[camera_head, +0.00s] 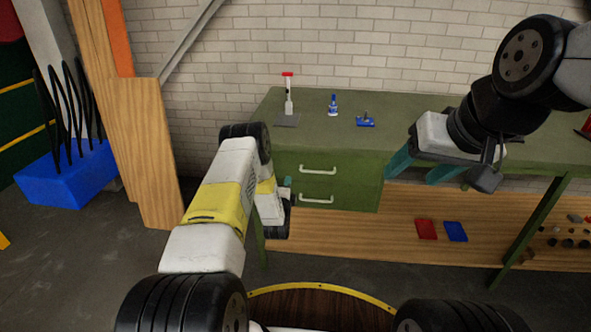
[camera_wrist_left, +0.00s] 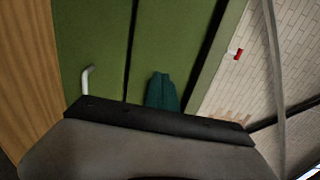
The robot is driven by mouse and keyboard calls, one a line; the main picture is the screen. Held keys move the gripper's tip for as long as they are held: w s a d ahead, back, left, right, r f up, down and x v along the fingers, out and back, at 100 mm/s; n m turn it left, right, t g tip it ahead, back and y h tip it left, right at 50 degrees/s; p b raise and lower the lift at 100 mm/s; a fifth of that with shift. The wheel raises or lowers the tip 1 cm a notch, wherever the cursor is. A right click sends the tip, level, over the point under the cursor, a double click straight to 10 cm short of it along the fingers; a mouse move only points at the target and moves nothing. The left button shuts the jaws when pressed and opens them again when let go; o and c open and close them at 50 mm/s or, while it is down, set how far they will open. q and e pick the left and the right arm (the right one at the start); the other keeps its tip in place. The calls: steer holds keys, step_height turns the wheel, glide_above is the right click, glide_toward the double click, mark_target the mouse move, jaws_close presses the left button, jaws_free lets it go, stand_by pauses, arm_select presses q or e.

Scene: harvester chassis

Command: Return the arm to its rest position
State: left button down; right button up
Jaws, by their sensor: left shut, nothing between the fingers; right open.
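My left arm reaches forward from the bottom left of the head view and bends down in front of the green drawer cabinet. My left gripper (camera_head: 288,183) is mostly hidden behind the arm, with only a bit of teal finger showing beside the drawers. In the left wrist view its teal fingers (camera_wrist_left: 162,92) are together with nothing between them, in front of the green cabinet front. My right gripper (camera_head: 422,174) is open and empty, its teal fingers apart in front of the green workbench (camera_head: 430,140) at the right.
The bench top holds a red-capped bottle (camera_head: 288,95), a small blue bottle (camera_head: 333,105) and a blue part (camera_head: 366,121). Two drawer handles (camera_head: 317,170) face my left gripper. A blue bin (camera_head: 62,183) stands at left. Red (camera_head: 426,229) and blue (camera_head: 455,231) pieces lie on the lower shelf.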

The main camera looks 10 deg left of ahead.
arm_select(q)
steer(key=s, duration=0.5)
steer(key=w+r+n+g, duration=0.2)
steer(key=w+r+n, duration=0.15)
steer(key=r, duration=0.65)
steer(key=s+r+n+g+h, duration=0.1)
steer(key=s+r+n+g, duration=0.2)
steer(key=r, duration=0.7)
steer(key=s+r+n+g, duration=0.15)
steer(key=s+r, duration=0.25)
steer(key=r, duration=0.6)
steer(key=s+r+n+g+h, duration=0.1)
steer(key=s+r+n, duration=0.3)
steer(key=s, duration=0.5)
steer(key=s+r+n+g, duration=0.15)
steer(key=s+r, duration=0.35)
steer(key=s, duration=0.5)
steer(key=s+n+g, duration=0.2)
steer(key=s+n, duration=0.2)
steer(key=s, duration=1.4)
steer(key=shift+d+r+g, duration=0.15)
steer(key=shift+d+g, duration=0.05)
steer(key=shift+g, duration=0.2)
steer(key=shift+s, duration=0.1)
